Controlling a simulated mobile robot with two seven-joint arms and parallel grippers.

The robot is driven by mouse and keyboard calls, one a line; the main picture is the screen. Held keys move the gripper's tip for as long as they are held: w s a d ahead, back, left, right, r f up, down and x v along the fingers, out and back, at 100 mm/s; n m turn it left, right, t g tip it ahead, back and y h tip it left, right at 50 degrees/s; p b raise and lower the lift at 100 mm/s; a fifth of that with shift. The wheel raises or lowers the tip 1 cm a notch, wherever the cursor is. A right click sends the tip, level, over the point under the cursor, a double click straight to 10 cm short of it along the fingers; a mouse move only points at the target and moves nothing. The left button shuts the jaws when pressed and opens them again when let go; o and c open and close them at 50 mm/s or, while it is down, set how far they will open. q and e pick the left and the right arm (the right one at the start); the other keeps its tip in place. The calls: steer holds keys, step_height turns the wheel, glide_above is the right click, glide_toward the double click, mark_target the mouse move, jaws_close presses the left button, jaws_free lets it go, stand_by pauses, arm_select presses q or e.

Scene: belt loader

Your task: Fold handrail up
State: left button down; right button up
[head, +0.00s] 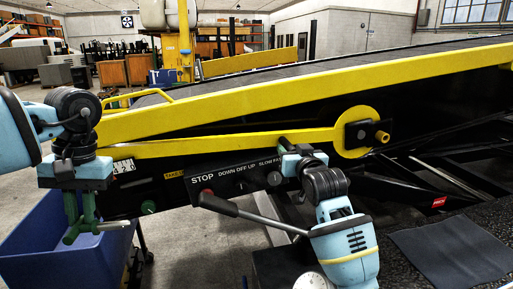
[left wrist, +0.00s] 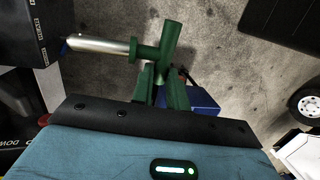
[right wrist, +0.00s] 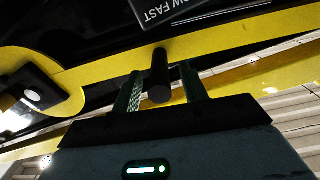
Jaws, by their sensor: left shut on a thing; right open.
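The yellow handrail (head: 230,143) runs along the loader's dark side to a round yellow hinge plate (head: 357,133) with a knob. It also crosses the right wrist view (right wrist: 235,40). My right gripper (head: 287,146) is open, its green fingers on either side of a black peg (right wrist: 159,76) at the handrail, with gaps visible. My left gripper (head: 82,222) is shut on the green T-handle (left wrist: 172,52) of a silver pin (left wrist: 97,44). The pin (head: 115,224) lies sideways below the handrail's left end. Its tip appears free of any hole.
The black control panel (head: 238,170) with a red stop button is just below the handrail. A black lever (head: 250,216) slants below it. A blue bin (head: 60,262) stands under my left gripper. The yellow conveyor side beam (head: 300,88) runs above the handrail.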

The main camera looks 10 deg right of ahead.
steer(key=shift+w, duration=0.9)
jaws_close()
